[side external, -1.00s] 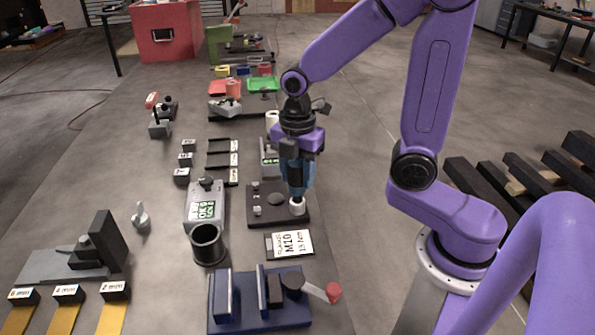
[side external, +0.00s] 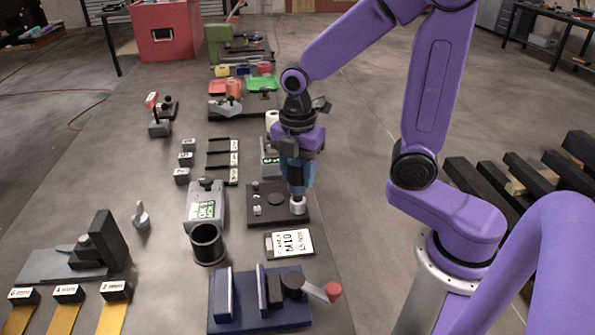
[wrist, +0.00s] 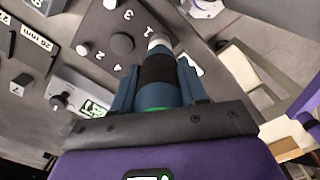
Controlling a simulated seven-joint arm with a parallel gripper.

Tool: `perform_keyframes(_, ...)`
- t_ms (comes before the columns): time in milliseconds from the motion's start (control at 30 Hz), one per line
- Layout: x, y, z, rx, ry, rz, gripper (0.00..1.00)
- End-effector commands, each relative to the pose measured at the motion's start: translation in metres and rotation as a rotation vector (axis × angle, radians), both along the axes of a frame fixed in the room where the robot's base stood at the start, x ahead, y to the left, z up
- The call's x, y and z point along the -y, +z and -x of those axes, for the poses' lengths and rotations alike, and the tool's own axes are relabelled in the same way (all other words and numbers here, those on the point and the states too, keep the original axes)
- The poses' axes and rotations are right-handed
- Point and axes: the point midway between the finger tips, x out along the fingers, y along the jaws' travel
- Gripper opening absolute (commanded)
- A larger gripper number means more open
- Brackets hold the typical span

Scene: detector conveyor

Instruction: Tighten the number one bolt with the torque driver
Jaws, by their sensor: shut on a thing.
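My gripper (side external: 297,165) is shut around the blue and black torque driver (side external: 295,184), which stands about upright over the dark bolt plate (side external: 277,216). In the wrist view the driver (wrist: 158,70) points away between my blue fingers (wrist: 157,86). Its silver end (wrist: 158,41) is beside the printed "1" on the plate (wrist: 98,32), at that corner. The number one bolt is hidden under this end, so I cannot tell how it sits. Other light bolt heads (side external: 257,197) show at the plate's left side, and a dark round disc (side external: 277,199) sits in its middle.
A label card reading M10 (side external: 290,243) lies just in front of the plate. A grey meter (side external: 205,207) and a black cup (side external: 207,244) stand to the left. A blue fixture (side external: 240,305) with a red-tipped lever is nearer.

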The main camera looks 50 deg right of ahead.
Motion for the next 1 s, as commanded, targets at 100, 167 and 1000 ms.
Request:
perform_keyframes(100, -0.001, 0.008, -0.001, 0.007, 0.000, -0.002, 0.00)
perform_keyframes(167, 0.000, 0.012, -0.001, 0.005, 0.000, -0.002, 0.00)
perform_keyframes(1000, 0.000, 0.057, -0.001, 0.006, 0.000, -0.002, 0.00)
